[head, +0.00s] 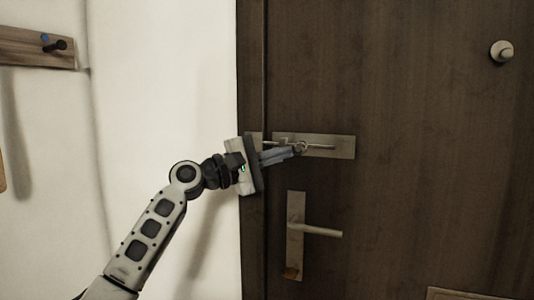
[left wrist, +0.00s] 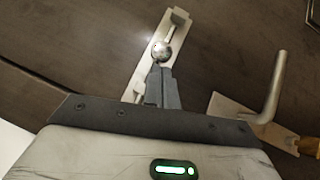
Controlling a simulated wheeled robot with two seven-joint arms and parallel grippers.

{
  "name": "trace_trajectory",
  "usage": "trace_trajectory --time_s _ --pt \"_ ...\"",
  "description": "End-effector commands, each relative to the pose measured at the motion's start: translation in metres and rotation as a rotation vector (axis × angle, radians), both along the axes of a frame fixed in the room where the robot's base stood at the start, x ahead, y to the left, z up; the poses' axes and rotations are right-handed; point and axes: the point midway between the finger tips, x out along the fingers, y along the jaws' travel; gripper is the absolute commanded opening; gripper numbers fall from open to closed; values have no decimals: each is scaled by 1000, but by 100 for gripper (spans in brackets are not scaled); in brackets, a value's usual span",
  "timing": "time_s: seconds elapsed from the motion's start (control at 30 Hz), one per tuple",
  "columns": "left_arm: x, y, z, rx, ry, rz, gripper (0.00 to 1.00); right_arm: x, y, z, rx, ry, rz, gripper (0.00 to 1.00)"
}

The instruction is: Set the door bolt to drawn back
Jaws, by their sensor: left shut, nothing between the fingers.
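The door bolt's pale metal plate (head: 344,147) is fixed level on the dark wooden door, near its left edge. It also shows in the left wrist view (left wrist: 179,20). A thin rod (head: 322,147) runs along the plate, and a round shiny knob (left wrist: 161,51) sits on it. My left gripper (head: 297,151) reaches in from the left, with its fingers over the plate. In the left wrist view its shut fingertips (left wrist: 160,70) are right at the knob, with nothing between them. I cannot tell whether they touch it. The fingers hide part of the bolt. My right gripper is out of view.
Below the bolt is a lever handle (head: 317,231) on an upright plate; it also shows in the left wrist view (left wrist: 275,88). A round knob (head: 502,51) is at the door's upper right. A wall rack (head: 30,46) hangs at the left. White wall stands left of the door.

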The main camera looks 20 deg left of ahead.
Motion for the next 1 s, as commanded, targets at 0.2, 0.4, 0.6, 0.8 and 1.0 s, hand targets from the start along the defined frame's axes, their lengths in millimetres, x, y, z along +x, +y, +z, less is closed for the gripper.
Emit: trace_trajectory --time_s 0.2,0.4,0.6,0.8,1.0 --pt "0 -1 0 -1 -1 0 0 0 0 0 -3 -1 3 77" --pt "0 -11 3 -1 0 -2 0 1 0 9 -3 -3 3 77" --pt "-1 -48 5 -2 2 -5 0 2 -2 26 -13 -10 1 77" --pt "-1 -58 0 -1 -1 -2 0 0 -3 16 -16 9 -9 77" --pt "-1 -59 0 0 -1 -4 0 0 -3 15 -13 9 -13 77"
